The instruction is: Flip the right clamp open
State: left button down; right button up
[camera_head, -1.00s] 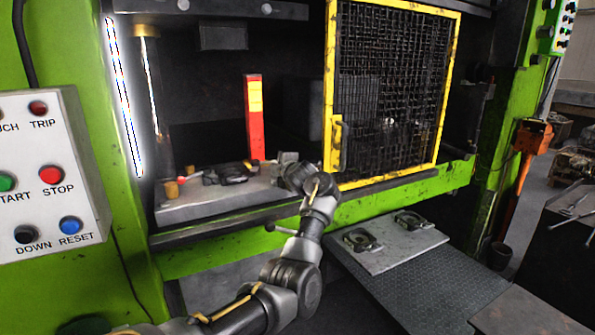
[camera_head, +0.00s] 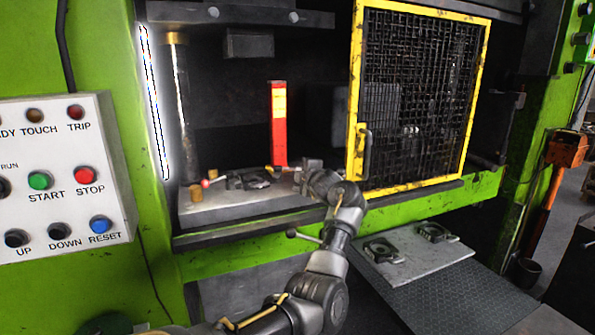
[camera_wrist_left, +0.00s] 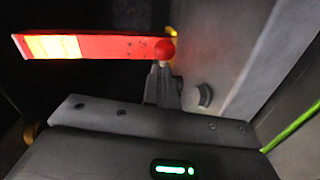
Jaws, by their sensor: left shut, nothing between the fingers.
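In the head view, my left gripper (camera_head: 303,174) is at the right end of the press bed, beside the dark die (camera_head: 250,180). It is shut and empty. In the left wrist view, the shut fingers (camera_wrist_left: 164,84) point at a red ball knob (camera_wrist_left: 165,49), which lies just at or beyond their tips; I cannot tell if they touch. A small yellow part of the right clamp (camera_head: 269,169) shows between the die and my gripper; the rest of this clamp is hidden or too small to tell. Another red knob (camera_head: 205,183) is at the die's left. My right gripper is out of view.
A yellow-framed mesh guard (camera_head: 420,95) is close at right. A plate (camera_head: 415,262) with two dark parts lies outside. A button panel (camera_head: 62,170) is at left.

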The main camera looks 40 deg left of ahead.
pick_arm(q)
jog(key=shift+s+d+r+p, duration=0.3)
jog(key=shift+s+d+r, duration=0.15)
jog(key=shift+s+d, duration=0.2)
jog(key=w+d+b+v, duration=0.1)
jog(key=b+v, duration=0.3)
jog(key=v, duration=0.6)
jog(key=shift+w, duration=0.35)
jog(key=shift+w, duration=0.1)
jog(key=shift+r, duration=0.1)
